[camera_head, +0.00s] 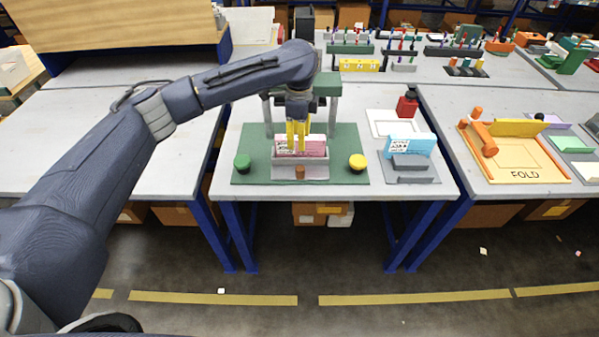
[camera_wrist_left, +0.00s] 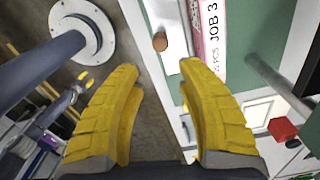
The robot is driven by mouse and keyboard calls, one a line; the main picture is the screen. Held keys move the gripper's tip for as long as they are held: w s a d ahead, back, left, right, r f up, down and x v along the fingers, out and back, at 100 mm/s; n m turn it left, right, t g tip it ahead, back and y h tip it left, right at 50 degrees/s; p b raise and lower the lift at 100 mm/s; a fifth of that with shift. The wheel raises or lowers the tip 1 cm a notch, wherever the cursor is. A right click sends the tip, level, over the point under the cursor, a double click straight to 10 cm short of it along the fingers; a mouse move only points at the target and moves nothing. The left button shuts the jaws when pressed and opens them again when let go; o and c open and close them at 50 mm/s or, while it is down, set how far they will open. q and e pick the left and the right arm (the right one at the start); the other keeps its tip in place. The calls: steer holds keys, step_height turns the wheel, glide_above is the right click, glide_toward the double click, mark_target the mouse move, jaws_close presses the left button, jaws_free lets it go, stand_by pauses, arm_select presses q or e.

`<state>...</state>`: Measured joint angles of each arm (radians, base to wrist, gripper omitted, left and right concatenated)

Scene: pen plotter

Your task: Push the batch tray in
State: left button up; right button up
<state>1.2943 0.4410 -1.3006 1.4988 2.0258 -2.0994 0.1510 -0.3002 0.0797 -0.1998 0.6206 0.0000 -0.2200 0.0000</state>
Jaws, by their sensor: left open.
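The grey batch tray (camera_head: 282,172) sits at the front of the green plotter base (camera_head: 245,145), below the gantry (camera_head: 327,84). It holds a pink-and-white stack (camera_head: 314,148), whose side reads "JOB 3" in the left wrist view (camera_wrist_left: 212,45). A brown knob (camera_head: 299,173) is on the tray's front and also shows in the left wrist view (camera_wrist_left: 160,41). My left gripper (camera_head: 300,148) is in front of the stack in the head view. Its yellow fingers (camera_wrist_left: 157,68) are spread apart, with nothing between them. Whether a finger touches the tray is unclear. My right gripper is out of view.
A green button (camera_head: 242,162) and a yellow button (camera_head: 357,162) flank the tray. To the right stand a blue-and-white block (camera_head: 408,144) in a grey holder (camera_head: 410,168) and a red-and-black stamp (camera_head: 407,104). A folding station (camera_head: 520,165) is on the right table. The left table is bare.

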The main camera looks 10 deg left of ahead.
mark_target(299, 167)
arm_select(q)
step_height(299, 167, down, 15)
steer(key=shift+f, duration=0.1)
stand_by(0.4)
jaws_close()
stand_by(0.4)
